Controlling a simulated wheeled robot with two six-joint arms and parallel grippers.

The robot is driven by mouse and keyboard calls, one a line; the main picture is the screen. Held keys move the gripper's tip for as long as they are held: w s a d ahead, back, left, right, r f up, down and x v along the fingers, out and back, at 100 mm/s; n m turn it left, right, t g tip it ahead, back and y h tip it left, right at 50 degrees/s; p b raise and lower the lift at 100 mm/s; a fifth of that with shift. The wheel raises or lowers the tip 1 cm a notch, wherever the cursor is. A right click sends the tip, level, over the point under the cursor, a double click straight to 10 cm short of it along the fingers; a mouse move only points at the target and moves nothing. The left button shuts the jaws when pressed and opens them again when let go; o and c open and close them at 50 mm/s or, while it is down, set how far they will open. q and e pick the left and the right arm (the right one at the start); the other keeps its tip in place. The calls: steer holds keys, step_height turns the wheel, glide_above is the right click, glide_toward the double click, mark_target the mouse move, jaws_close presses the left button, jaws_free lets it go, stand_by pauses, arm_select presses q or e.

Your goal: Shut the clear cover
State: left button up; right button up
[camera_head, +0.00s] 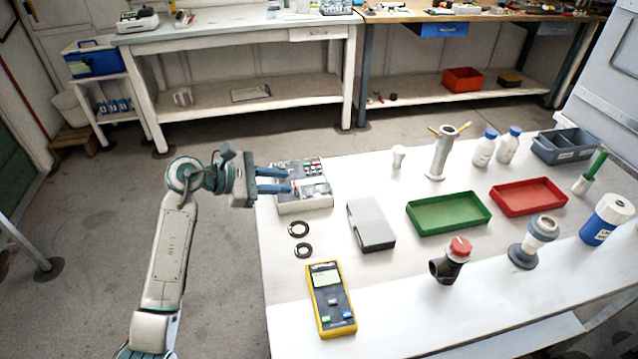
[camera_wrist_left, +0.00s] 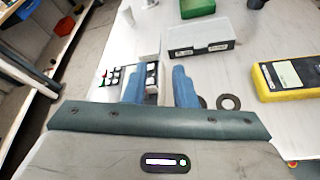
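A light grey device box (camera_head: 305,205), which looks like the reactor, stands at the table's left edge. Small red, green and dark pieces sit on its top. A pale, see-through part (camera_head: 312,190) shows there, perhaps the clear cover; I cannot tell its angle. My left gripper (camera_head: 288,180) reaches in from the left, level with the box's left side. Its two blue fingers are apart. In the left wrist view the box (camera_wrist_left: 116,76) lies behind and between the open fingers (camera_wrist_left: 160,85), partly hidden by them. I cannot tell whether they touch it. My right gripper is not in view.
Green (camera_head: 449,212) and red (camera_head: 528,196) trays, a dark pipe fitting (camera_head: 450,262) and bottles (camera_head: 484,148) stand farther right. Bare tabletop lies between.

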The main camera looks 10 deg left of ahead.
mark_target(318, 188)
arm_select(q)
steer(key=p+x, duration=0.3)
steer(key=x, duration=0.6)
steer(key=shift+d, duration=0.2)
steer(key=shift+w+d+f, duration=0.25)
steer(key=shift+d, duration=0.1)
jaws_close()
